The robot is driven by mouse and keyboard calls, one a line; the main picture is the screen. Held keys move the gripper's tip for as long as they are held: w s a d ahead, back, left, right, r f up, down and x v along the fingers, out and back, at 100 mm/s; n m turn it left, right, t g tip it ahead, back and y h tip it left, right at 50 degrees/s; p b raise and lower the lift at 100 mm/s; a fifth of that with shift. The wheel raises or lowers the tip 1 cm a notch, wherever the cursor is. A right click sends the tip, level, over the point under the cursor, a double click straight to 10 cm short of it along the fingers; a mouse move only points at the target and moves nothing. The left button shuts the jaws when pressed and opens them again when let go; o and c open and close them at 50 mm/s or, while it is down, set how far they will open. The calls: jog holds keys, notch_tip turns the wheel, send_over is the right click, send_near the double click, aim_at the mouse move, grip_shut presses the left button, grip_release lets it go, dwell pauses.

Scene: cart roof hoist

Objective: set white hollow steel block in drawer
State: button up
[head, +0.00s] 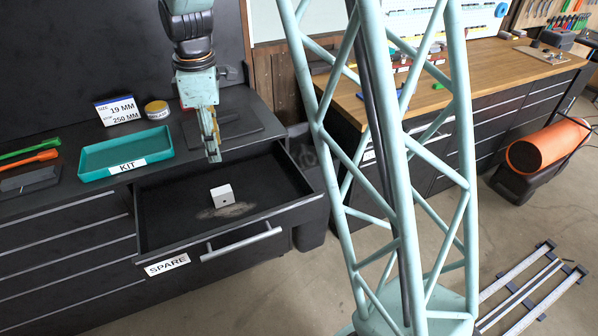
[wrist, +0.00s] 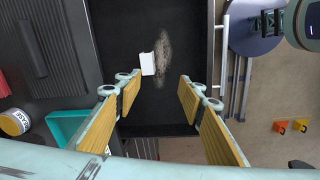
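The white hollow steel block (head: 222,196) rests on the dark floor of the open drawer (head: 165,236), beside a pale scuffed patch. A small dark hole shows in its front face in the head view. In the wrist view the block (wrist: 147,64) lies beyond the fingertips, left of the middle. My gripper (head: 213,156) hangs above the drawer, pointing down, clear of the block. In the wrist view my gripper (wrist: 157,98) has its two wood-coloured finger pads wide apart with nothing between them.
A teal KIT tray (head: 105,165) sits on the bench left of the drawer, with a size sign (head: 118,110) and a round tin (head: 157,110) behind. The drawer's handle (head: 240,243) faces front. My lattice column stands right of the drawer.

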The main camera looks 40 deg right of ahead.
jog(key=s+r+m+t, duration=0.2)
jog(key=s+r+m, duration=0.5)
jog(key=s+r, duration=1.15)
jog(key=s+r+m+t, duration=0.1)
jog(key=s+m, duration=0.5)
jog(key=s, duration=1.6)
jog(key=shift+s+a+r, duration=0.25)
jog(key=shift+w, duration=0.1)
jog(key=shift+c, duration=0.7)
